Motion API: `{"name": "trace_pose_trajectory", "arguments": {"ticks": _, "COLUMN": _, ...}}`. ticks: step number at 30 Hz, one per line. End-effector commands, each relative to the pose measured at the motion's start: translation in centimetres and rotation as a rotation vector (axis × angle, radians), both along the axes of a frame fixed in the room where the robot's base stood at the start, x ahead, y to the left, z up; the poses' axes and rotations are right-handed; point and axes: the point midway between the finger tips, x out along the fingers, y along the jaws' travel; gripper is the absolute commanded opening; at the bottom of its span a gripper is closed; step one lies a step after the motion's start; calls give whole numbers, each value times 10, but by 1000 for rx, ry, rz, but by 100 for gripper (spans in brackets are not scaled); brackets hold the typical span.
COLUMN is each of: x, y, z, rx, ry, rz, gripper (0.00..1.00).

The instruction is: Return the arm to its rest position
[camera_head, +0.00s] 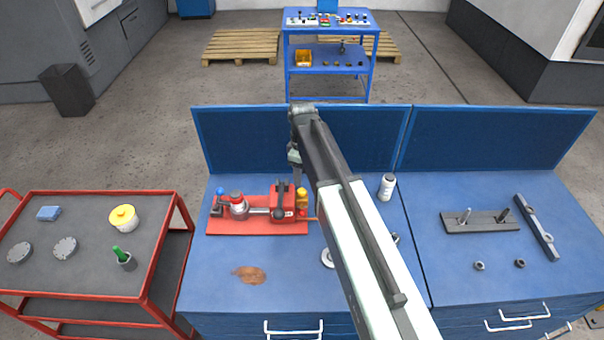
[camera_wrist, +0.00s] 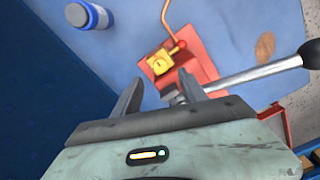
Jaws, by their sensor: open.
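My gripper (camera_wrist: 160,88) is open, with its two dark fingers apart and nothing seen between them but part of the valve fixture below. In the head view my arm reaches forward over the blue workbench (camera_head: 210,290), and the gripper hangs down at the right end of the red valve fixture (camera_head: 258,228). The fixture carries a yellow block (camera_head: 301,196), also seen just ahead of the fingers in the wrist view (camera_wrist: 160,62). A metal lever (camera_wrist: 260,71) runs off to the right there. I cannot tell whether the fingers touch the fixture.
A white bottle (camera_head: 387,187) stands right of my arm. A blue back panel (camera_head: 250,140) rises behind the bench. A brown stain (camera_head: 249,273) lies in front of the fixture. A red cart (camera_head: 75,280) stands left; another blue bench (camera_head: 500,190) with metal parts stands right.

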Motion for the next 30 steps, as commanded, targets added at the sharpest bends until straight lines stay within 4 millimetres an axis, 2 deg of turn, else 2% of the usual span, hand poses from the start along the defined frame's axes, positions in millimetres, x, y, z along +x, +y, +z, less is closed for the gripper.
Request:
{"name": "trace_pose_trajectory", "arguments": {"ticks": 1, "x": 0, "y": 0, "z": 9, "rx": 0, "ry": 0, "rz": 0, "gripper": 49}}
{"name": "trace_pose_trajectory", "arguments": {"ticks": 3, "x": 0, "y": 0, "z": 10, "rx": 0, "ry": 0, "rz": 0, "gripper": 49}}
{"name": "trace_pose_trajectory", "arguments": {"ticks": 16, "x": 0, "y": 0, "z": 8, "rx": -1, "ry": -1, "rz": 0, "gripper": 49}}
{"name": "trace_pose_trajectory", "arguments": {"ticks": 19, "x": 2, "y": -9, "z": -4, "rx": -1, "ry": -1, "rz": -13, "gripper": 49}}
{"name": "trace_pose_trajectory", "arguments": {"ticks": 21, "x": 4, "y": -26, "z": -21, "rx": -1, "ry": -1, "rz": -37, "gripper": 49}}
{"name": "trace_pose_trajectory", "arguments": {"ticks": 23, "x": -3, "y": -48, "z": -41, "rx": -1, "ry": -1, "rz": -67, "gripper": 49}}
{"name": "trace_pose_trajectory", "arguments": {"ticks": 26, "x": -35, "y": -92, "z": -76, "rx": -1, "ry": 0, "rz": -156, "gripper": 49}}
{"name": "trace_pose_trajectory", "arguments": {"ticks": 30, "x": -94, "y": -141, "z": -112, "rx": -1, "ry": 0, "rz": -454, "gripper": 49}}
